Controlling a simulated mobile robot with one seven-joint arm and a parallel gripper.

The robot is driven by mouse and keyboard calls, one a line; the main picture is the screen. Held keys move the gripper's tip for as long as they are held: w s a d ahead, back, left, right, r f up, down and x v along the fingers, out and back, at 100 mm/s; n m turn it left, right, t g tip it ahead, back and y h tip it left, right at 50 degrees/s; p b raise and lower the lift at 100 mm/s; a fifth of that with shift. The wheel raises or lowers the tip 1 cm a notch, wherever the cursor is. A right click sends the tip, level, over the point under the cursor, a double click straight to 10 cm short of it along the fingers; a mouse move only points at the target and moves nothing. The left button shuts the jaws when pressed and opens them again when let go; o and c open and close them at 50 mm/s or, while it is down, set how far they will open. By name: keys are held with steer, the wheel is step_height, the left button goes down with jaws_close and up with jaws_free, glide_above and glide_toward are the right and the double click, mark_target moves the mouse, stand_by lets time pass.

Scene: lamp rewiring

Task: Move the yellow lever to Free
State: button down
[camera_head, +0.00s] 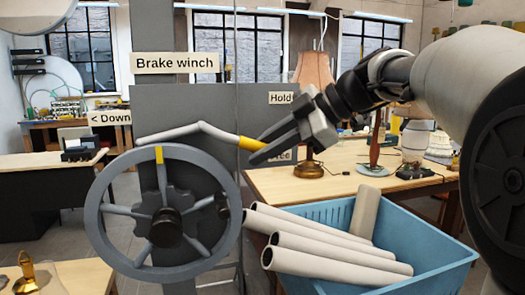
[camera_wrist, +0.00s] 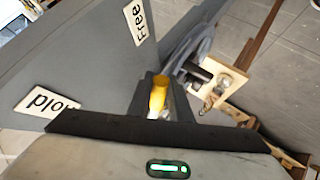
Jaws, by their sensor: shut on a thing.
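The lever is a pale bent rod (camera_head: 200,128) on the grey winch panel (camera_head: 255,105), with a yellow end (camera_head: 250,143) pointing right and slightly down. My gripper (camera_head: 259,151) is shut on this yellow end, which also shows between the fingers in the wrist view (camera_wrist: 158,97). The "Free" label (camera_head: 283,155) is partly hidden behind my gripper; it reads clearly in the wrist view (camera_wrist: 137,21). The "Hold" label (camera_head: 280,98) is higher on the panel, above the yellow end, and shows in the wrist view (camera_wrist: 47,103).
A grey spoked wheel (camera_head: 92,205) with a dark hub stands in front of the panel at left. A blue crate (camera_head: 425,272) of pale tubes is below right of my gripper. A wooden table (camera_head: 405,190) with lamps stands behind.

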steer(key=shift+f, duration=0.1)
steer(key=c, duration=1.6)
jaws_free()
steer(key=p+v, duration=0.3)
steer(key=v, duration=1.4)
steer(key=shift+s+d, duration=0.1)
steer(key=shift+d, duration=0.05)
